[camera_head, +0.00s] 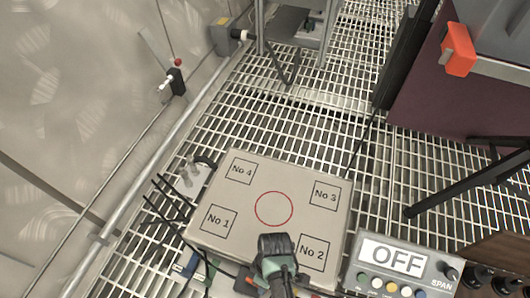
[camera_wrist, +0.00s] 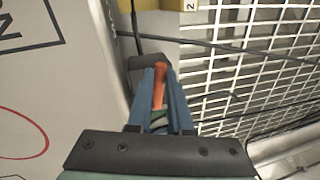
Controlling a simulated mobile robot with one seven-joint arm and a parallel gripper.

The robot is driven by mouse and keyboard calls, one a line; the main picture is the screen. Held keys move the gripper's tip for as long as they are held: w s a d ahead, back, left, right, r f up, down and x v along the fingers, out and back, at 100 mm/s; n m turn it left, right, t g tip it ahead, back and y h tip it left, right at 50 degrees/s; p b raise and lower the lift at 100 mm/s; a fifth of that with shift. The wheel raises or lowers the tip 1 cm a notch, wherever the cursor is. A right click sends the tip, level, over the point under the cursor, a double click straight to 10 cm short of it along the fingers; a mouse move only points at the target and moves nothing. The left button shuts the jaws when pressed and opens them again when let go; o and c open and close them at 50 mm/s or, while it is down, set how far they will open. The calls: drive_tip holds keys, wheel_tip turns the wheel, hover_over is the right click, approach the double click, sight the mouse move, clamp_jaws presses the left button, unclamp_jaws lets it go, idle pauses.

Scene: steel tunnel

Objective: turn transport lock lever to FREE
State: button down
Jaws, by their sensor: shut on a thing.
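The lever appears in the wrist view as an orange bar (camera_wrist: 158,84) beside the edge of the pale weighing platform (camera_wrist: 85,70). My gripper (camera_wrist: 161,76) has its two blue fingers on either side of the bar and is shut on it. A dark block lies at the fingertips and hides part of the far end. In the head view, my gripper (camera_head: 274,246) is over the front edge of the platform (camera_head: 232,225), between No 1 and No 2. Its fingertips are hidden there. I cannot read any FREE or lock marking.
A display box (camera_head: 398,262) reading OFF, with coloured buttons, stands right of the platform. Dark cables (camera_head: 165,200) lie at its left. Steel grating surrounds it. A black-legged stand (camera_head: 465,185) is at the right; a pipe (camera_head: 160,150) runs along the left wall.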

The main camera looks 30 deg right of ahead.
drive_tip(key=a+m+p, duration=0.1)
drive_tip(key=m+p, duration=0.1)
drive_tip(key=a+m+t+p, duration=0.1)
drive_tip(key=m+p, duration=0.1)
drive_tip(key=m, duration=0.1)
drive_tip(key=a+m+p, duration=0.1)
drive_tip(key=m+p, duration=0.2)
drive_tip(key=shift+s+a+r, duration=0.1)
drive_tip(key=shift+s+r, duration=0.1)
drive_tip(key=shift+s, duration=0.2)
drive_tip(key=shift+w+a+f+m+t+h+p, duration=0.1)
drive_tip(key=shift+w+a+m+t+p, duration=0.35)
drive_tip(key=shift+m, duration=0.9)
drive_tip(key=shift+a+f+m+t+h+p, duration=0.15)
drive_tip(key=shift+a+m+p, duration=0.45)
drive_tip(key=shift+m, duration=0.8)
drive_tip(key=shift+w+a+r+m+t+h+p, duration=0.1)
drive_tip(key=shift+w+a+m+t+p, duration=0.2)
drive_tip(key=shift+m+p, duration=0.75)
drive_tip(key=shift+m+b, duration=0.3)
drive_tip(key=shift+m, duration=0.1)
drive_tip(key=c, duration=0.8)
unclamp_jaws()
drive_tip(key=shift+c, duration=0.2)
